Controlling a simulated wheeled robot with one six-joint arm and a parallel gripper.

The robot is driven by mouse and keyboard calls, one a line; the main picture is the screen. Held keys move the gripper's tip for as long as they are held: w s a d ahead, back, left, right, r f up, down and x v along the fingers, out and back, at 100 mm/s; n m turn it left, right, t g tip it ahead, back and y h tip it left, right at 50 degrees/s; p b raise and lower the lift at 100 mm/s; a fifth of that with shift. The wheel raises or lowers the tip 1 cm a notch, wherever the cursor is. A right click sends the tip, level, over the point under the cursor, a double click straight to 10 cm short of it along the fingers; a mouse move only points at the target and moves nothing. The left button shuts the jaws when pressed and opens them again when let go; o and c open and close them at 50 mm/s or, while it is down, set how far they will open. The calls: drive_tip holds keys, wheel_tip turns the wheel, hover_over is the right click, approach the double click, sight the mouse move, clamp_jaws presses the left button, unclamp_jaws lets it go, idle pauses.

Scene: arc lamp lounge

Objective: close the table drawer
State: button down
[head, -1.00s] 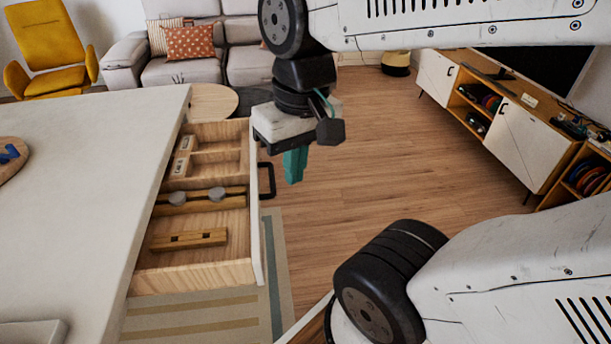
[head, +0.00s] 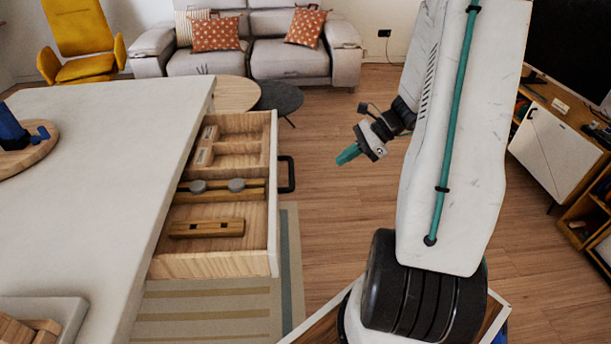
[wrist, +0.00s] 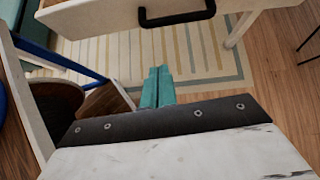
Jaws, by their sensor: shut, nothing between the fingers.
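The table drawer (head: 222,265) is pulled out from the right side of the white table (head: 110,150). It has a white front with a black handle (head: 288,175) facing right. In the wrist view the handle (wrist: 178,18) is at the top, ahead of the fingers. My gripper (head: 346,155) has teal fingers and is shut and empty. It is to the right of the handle, apart from it, over the wooden floor. In the wrist view the teal fingers (wrist: 158,85) are together below the handle, not touching it.
The drawer holds wooden blocks (head: 207,229) and grey round pieces. A striped rug (head: 220,310) lies below it. A round dark side table (head: 280,97) stands beyond the drawer. A white cabinet (head: 558,150) stands at the right.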

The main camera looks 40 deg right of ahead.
drive_tip(key=w+a+f+m, duration=0.1)
drive_tip(key=w+a+f, duration=0.5)
drive_tip(key=a, duration=0.2)
drive_tip(key=shift+a+f+t, duration=0.3)
drive_tip(key=shift+a+f, duration=0.05)
drive_tip(key=shift+w, duration=0.15)
